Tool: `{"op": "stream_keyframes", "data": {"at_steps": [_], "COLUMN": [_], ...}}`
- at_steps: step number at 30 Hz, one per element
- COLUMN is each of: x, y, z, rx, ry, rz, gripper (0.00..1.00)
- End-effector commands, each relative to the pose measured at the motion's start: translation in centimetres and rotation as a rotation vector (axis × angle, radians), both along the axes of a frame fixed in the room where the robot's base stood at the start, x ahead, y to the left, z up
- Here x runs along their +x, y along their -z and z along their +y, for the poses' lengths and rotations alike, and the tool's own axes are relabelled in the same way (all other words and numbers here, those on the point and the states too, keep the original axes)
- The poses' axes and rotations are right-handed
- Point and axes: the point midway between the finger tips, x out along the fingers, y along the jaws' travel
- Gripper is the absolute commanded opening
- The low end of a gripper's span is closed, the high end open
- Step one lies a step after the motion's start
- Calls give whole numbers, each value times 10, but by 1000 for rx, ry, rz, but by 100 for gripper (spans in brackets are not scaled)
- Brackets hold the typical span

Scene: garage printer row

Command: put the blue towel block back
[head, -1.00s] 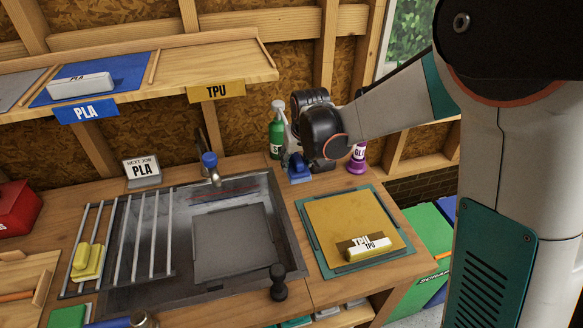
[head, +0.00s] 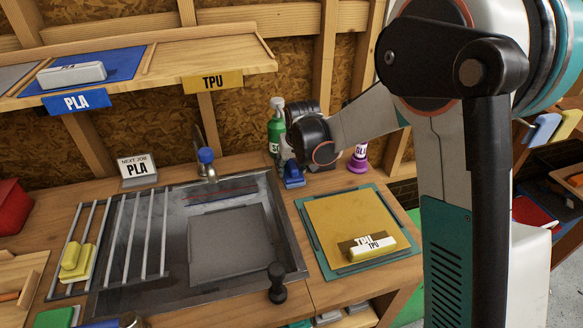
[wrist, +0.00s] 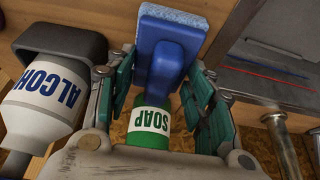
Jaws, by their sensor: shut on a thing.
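The blue towel block (head: 293,178) is a blue handle on a light-blue pad. In the head view it is low at the back of the bench, behind the sink's right corner; I cannot tell whether it touches the bench. My gripper (wrist: 163,75) is shut on its handle, with a teal-padded finger on each side. In the wrist view the block (wrist: 168,45) extends past the fingertips, pad outermost. My wrist hides part of the area behind it in the head view.
A green soap bottle (head: 276,135) stands close behind my gripper. A white alcohol bottle (wrist: 45,90) is beside it in the wrist view. A purple-based bottle (head: 359,158) stands right. The sink (head: 180,290) and a teal-edged plate (head: 312,235) with a TPU block are in front.

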Motion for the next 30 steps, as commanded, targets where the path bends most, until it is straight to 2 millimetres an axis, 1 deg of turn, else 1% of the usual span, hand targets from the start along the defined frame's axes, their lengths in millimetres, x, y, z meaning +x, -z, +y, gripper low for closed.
{"op": "stream_keyframes", "data": {"at_steps": [3, 7, 8, 9, 10, 20, 23, 26, 30], "x": [0, 0, 0, 0, 0, 0, 0, -5, -15], "y": [-1, 3, 2, 2, 2, 1, -3, -14, -40], "z": [0, 0, 0, 0, 0, 0, 0, -1, -3], "rx": [0, 0, 0, 0, 0, 0, 0, 0, 0], "ry": [0, 0, 0, 0, 0, 0, 0, 0, 0], "rz": [0, 0, 0, 0, 0, 0, 0, 0, 0], "gripper": [29, 29, 53, 62, 69, 69, 69, 69, 69]}}
